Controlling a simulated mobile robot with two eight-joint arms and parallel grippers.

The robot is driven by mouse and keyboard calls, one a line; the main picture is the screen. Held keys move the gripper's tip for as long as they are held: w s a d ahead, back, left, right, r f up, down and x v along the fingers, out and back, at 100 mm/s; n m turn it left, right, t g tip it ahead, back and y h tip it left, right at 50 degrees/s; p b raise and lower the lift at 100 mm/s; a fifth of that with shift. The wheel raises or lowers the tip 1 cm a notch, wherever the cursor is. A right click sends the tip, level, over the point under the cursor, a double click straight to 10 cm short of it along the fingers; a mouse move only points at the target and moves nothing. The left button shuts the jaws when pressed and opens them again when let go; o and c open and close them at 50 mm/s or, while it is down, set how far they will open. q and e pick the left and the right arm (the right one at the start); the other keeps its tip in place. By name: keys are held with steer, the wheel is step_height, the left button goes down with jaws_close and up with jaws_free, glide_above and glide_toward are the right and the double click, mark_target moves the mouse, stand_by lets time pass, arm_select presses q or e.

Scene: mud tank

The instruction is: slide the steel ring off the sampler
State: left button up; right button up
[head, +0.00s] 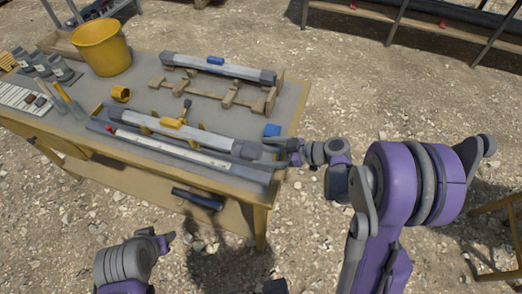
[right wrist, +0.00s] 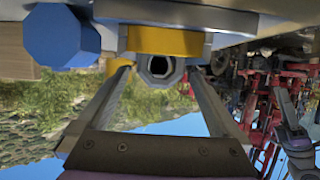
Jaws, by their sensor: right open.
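The grey sampler tube (head: 190,131) with a yellow clamp (head: 172,123) lies along the near side of the table. Its dark right end (head: 249,150) faces my right gripper (head: 274,147). In the right wrist view, a grey steel ring-like end (right wrist: 160,68) with a dark hole sits between the tips of my right gripper (right wrist: 160,72), in front of a yellow band (right wrist: 165,43). The fingers are open on either side with a gap visible; I cannot tell whether either touches. My left gripper (head: 167,240) is low, off the table's front; its jaws are unclear.
A blue block (head: 271,130) is just behind my right gripper, and shows large in the right wrist view (right wrist: 60,37). A second tube (head: 218,68) rests on a wooden rack (head: 235,98) behind. A yellow bucket (head: 101,47) and cup (head: 121,93) stand left.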

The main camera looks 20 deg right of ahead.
steer(key=v, duration=0.9)
steer(key=s+a+m+g+h, duration=0.2)
steer(key=s+a+m+h, duration=0.2)
steer(key=s+m+h, duration=0.7)
steer(key=s, duration=0.4)
steer(key=shift+w, duration=0.1)
stand_by(0.8)
